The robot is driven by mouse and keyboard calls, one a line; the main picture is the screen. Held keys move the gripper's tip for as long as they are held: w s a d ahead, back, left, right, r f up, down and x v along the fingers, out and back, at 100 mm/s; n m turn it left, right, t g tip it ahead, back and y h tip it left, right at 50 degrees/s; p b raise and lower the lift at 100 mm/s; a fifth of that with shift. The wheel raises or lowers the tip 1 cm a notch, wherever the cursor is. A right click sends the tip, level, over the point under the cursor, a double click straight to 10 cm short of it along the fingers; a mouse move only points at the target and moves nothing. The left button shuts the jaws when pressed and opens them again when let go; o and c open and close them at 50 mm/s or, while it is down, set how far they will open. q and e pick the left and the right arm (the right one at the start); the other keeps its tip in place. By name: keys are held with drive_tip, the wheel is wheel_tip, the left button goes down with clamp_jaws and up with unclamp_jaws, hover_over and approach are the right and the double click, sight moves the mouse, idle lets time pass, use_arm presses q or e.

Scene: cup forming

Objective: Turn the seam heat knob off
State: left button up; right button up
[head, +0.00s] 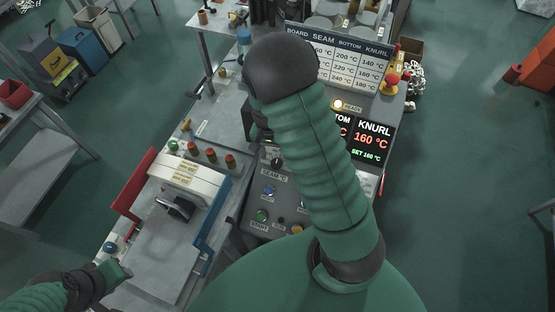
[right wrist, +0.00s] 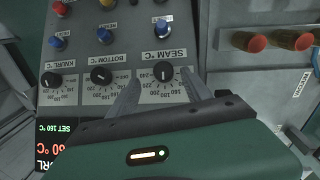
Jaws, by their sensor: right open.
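The seam heat knob (right wrist: 163,73) is a black dial with a white mark, above a "SEAM °C" label that reads upside down in the right wrist view. My right gripper (right wrist: 161,92) is open, its two grey fingers on either side of the dial, with the knob between and just beyond the tips. I cannot tell whether they touch the panel. In the head view the seam knob (head: 276,161) shows beside my right arm, which hides much of the panel; the right gripper (head: 259,128) is mostly hidden there. My left gripper (head: 120,271) is at the lower left, apart from the panel.
Bottom (right wrist: 101,76) and knurl (right wrist: 51,80) knobs sit beside the seam knob. Blue, red and yellow buttons lie beyond. Red-topped cylinders (right wrist: 258,42) stand on the bench to the right. A display (head: 371,142) reads knurl 160 °C; a temperature board (head: 333,60) stands behind.

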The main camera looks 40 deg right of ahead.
sight(276, 162)
drive_tip(key=f, duration=0.3)
drive_tip(key=w+f+p, duration=0.1)
drive_tip(key=f, duration=0.1)
drive_tip(key=shift+a+f, duration=0.3)
drive_tip(key=shift+a, duration=0.1)
drive_tip(key=shift+s+d+f, duration=0.25)
drive_tip(key=shift+d+f, duration=0.05)
drive_tip(key=shift+d, duration=0.35)
drive_tip(key=shift+s+d+f, duration=0.2)
drive_tip(key=shift+d+f, duration=0.1)
drive_tip(key=shift+d, duration=0.3)
drive_tip(key=shift+c, duration=0.9)
drive_tip(key=shift+a, duration=0.15)
drive_tip(key=shift+c, duration=1.3)
drive_tip(key=shift+w+a, duration=0.25)
drive_tip(key=shift+a, duration=0.25)
drive_tip(key=c, duration=0.5)
drive_tip(key=shift+a, duration=0.1)
drive_tip(key=shift+c, duration=1)
drive_tip(key=shift+r, duration=0.1)
clamp_jaws()
use_arm(q)
drive_tip(key=shift+w+r, duration=0.5)
drive_tip(key=shift+r, duration=0.05)
use_arm(e)
drive_tip(key=shift+d, duration=0.35)
